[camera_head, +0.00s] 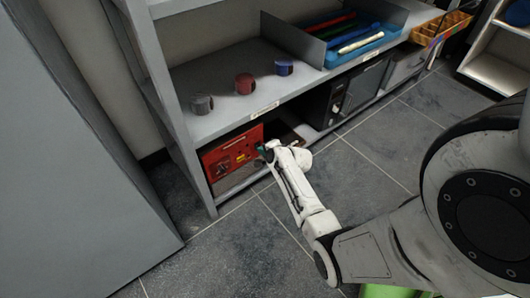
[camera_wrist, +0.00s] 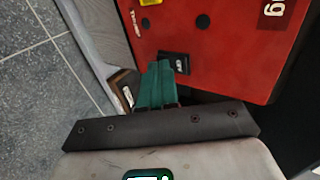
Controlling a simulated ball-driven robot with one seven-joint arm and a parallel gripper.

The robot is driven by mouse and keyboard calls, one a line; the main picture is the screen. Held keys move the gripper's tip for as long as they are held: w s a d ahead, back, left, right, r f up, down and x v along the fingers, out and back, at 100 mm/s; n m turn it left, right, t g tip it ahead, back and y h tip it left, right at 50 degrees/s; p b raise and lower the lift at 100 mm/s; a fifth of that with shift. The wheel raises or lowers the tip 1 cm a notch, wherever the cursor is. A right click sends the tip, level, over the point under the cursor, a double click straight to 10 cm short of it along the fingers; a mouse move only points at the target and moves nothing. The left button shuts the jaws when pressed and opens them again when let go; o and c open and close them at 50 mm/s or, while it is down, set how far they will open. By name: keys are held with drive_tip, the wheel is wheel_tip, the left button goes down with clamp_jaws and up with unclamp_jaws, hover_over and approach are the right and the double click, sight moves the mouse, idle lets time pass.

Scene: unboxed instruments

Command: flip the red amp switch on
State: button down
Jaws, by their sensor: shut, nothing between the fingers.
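The red amp (camera_head: 231,156) sits in the bottom compartment of the grey shelf unit, its red front facing out. In the wrist view the red panel (camera_wrist: 225,55) fills the upper right. A black rocker switch (camera_wrist: 175,62) is set in the panel near its edge. My gripper (camera_wrist: 158,68) has its green fingers shut and empty, with the tips right at the left part of the switch and hiding some of it. I cannot tell whether they touch it. In the head view my gripper (camera_head: 263,150) is at the right edge of the amp's front.
The shelf board (camera_head: 225,118) above the amp carries grey, red and blue cylinders. A blue tray (camera_head: 355,44) with coloured long items stands further right. A black amp (camera_head: 335,100) is right of the red one.

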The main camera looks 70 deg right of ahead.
drive_tip(key=shift+w, duration=0.15)
drive_tip(key=shift+d+r, duration=0.1)
drive_tip(key=shift+r+p, duration=0.8)
drive_tip(key=shift+p, duration=0.15)
